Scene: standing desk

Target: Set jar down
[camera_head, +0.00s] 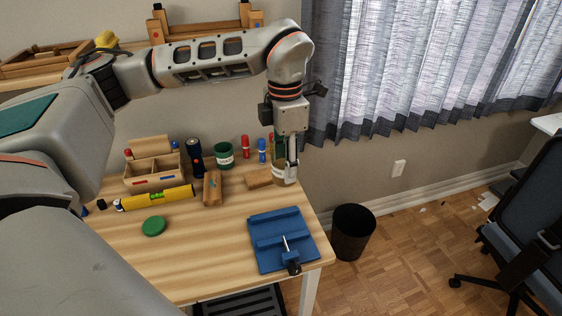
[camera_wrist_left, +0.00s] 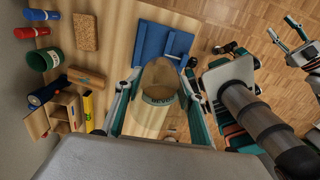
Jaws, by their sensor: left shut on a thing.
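The jar (camera_head: 284,176) is clear with a pale label band, upright at the back right corner of the desk. My left gripper (camera_head: 286,150) comes down on it from above, with its fingers at the jar's sides. In the left wrist view the jar (camera_wrist_left: 160,82) sits between the two fingers, and dark lettering shows on its band. I cannot tell whether its base touches the desk (camera_head: 190,262). My right gripper (camera_wrist_left: 286,32) shows at the upper right of the left wrist view, its fingers apart and empty; it is out of the head view.
A blue board with a clamp (camera_head: 275,238) lies in front of the jar. A cork-coloured block (camera_head: 259,179) is close on its left. A green tin (camera_head: 224,156), flashlight (camera_head: 195,158), markers, wooden organizer (camera_head: 152,172), yellow level (camera_head: 158,197) and green lid (camera_head: 154,226) stand or lie further left.

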